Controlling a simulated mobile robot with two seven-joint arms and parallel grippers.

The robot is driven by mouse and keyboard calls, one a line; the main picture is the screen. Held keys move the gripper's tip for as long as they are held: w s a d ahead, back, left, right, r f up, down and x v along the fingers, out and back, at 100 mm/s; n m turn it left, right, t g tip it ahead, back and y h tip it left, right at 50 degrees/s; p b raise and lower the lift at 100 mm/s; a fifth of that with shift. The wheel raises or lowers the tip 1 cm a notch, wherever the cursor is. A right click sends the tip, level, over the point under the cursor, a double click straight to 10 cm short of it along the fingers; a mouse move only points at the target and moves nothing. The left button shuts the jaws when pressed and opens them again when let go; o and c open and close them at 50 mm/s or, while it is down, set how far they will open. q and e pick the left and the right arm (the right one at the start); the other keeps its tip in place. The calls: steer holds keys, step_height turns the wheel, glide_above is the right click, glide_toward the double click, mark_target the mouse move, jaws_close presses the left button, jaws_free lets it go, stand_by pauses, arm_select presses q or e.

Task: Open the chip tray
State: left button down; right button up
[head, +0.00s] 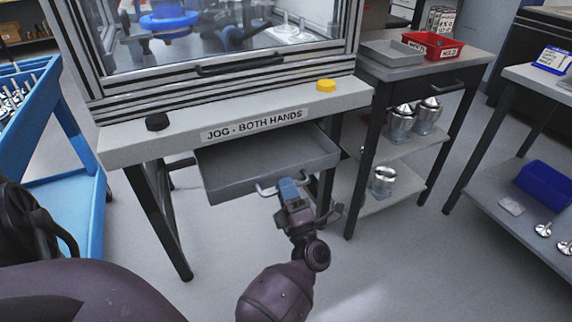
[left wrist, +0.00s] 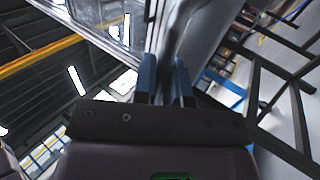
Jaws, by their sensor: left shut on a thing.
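The chip tray (head: 240,168) is a shallow grey drawer under the machine's bench. It stands pulled out, and its empty inside shows. A pale bar handle (head: 265,191) is on its front edge. My left gripper (head: 289,188) is shut on the handle at the tray's front. Its blue fingers cover the middle of the handle. In the left wrist view the two blue fingers (left wrist: 166,75) stand close together, and what lies between them is hard to make out. My right gripper is in neither view.
The machine bench (head: 215,135) carries a black button (head: 157,122) and a yellow button (head: 326,86). A side table (head: 440,72) with a red bin (head: 432,47) stands right of the tray. A blue cart (head: 75,160) stands at left. The floor before the tray is clear.

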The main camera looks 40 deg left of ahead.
arm_select(q)
steer(key=shift+s, duration=0.1)
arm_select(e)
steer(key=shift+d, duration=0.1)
arm_select(q)
steer(key=c, duration=1.2)
jaws_free()
steer(key=shift+d+f, duration=0.1)
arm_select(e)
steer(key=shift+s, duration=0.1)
